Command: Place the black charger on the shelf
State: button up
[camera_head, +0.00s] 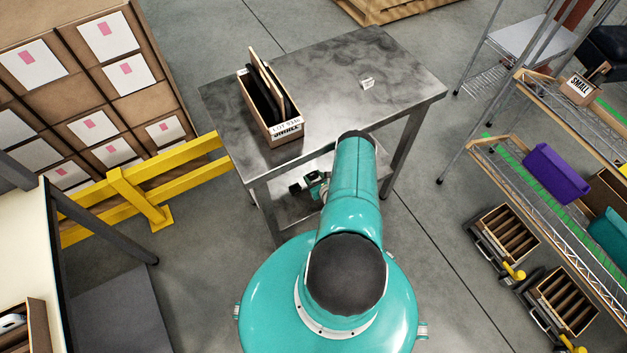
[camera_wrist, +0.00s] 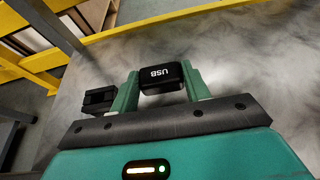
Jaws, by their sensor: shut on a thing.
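The black charger, a small dark block lettered "USB" (camera_wrist: 161,77), sits between the two green fingers of my gripper (camera_wrist: 160,85) in the wrist view. The gripper is shut on it. Behind it in that view is a smoky grey metal surface (camera_wrist: 225,50). In the head view a small dark and teal part, seemingly my gripper (camera_head: 308,185), shows beside my arm, low at the near side of the metal table (camera_head: 330,85). The charger cannot be made out there. A wire shelf rack (camera_head: 500,150) stands at the right.
A yellow rail (camera_head: 150,185) runs left of the table. The rack holds a purple bin (camera_head: 556,175). Floor between table and rack is clear.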

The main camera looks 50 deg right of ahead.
jog(key=shift+w+d+f, duration=0.2)
jog(key=shift+w+f, duration=0.1)
jog(key=shift+f, duration=0.15)
jog(key=shift+w+d+f, duration=0.15)
jog(key=shift+f, duration=1.45)
jog(key=o, duration=1.1)
jog(key=shift+c, duration=0.2)
jog(key=v, duration=1.2)
